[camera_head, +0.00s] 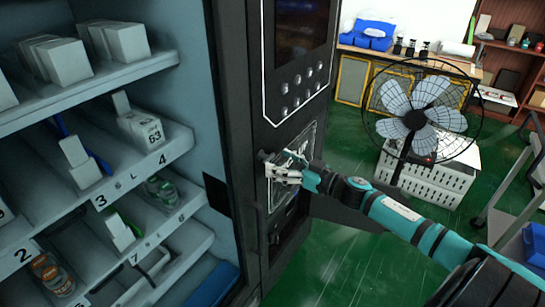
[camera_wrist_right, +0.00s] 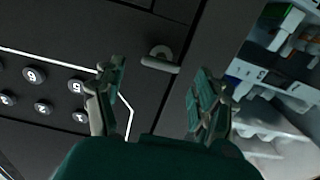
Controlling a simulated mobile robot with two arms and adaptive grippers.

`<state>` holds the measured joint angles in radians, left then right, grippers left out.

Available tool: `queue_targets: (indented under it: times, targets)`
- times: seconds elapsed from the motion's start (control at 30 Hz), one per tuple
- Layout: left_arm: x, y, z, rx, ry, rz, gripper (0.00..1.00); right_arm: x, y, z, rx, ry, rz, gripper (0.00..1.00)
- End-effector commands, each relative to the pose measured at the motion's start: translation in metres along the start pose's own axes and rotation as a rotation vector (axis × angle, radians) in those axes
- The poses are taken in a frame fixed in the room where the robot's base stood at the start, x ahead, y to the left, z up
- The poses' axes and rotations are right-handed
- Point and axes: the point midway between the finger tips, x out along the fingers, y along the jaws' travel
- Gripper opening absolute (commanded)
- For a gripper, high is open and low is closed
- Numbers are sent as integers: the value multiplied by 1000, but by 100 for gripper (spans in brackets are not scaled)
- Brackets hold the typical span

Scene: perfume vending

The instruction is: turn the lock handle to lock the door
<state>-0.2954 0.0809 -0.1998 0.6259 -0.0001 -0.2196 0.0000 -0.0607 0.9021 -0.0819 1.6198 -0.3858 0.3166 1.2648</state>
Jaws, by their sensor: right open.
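The lock handle (camera_wrist_right: 160,62) is a small grey lever with a rounded mount on the dark door front in the right wrist view. My right gripper (camera_wrist_right: 158,82) is open, with one finger on each side of the handle and the handle just beyond the fingertips; I see no clear contact. In the head view my right gripper (camera_head: 272,168) is at the dark front panel, below the keypad, and largely hides the handle. The vending machine's dark front (camera_head: 232,110) borders the shelf area. My left gripper is not in view.
Shelves (camera_head: 90,95) with boxes and bottles fill the left of the head view. A keypad (camera_head: 298,90) is above my gripper. A fan (camera_head: 415,115) and white crate (camera_head: 425,180) stand at right on the green floor (camera_head: 335,265).

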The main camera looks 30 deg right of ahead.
Motion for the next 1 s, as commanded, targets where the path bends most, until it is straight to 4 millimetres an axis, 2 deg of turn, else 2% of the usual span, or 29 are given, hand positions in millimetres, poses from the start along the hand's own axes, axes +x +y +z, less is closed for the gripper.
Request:
queue_targets:
  times: [0.1,0.23,0.63,1.0]
  targets:
    - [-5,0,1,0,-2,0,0,16,1,-2,0,3,2,71]
    - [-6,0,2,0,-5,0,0,27,0,-1,1,2,1,71]
    - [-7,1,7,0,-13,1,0,32,0,0,0,0,0,70]
    - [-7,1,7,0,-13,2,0,32,0,0,0,0,0,21]
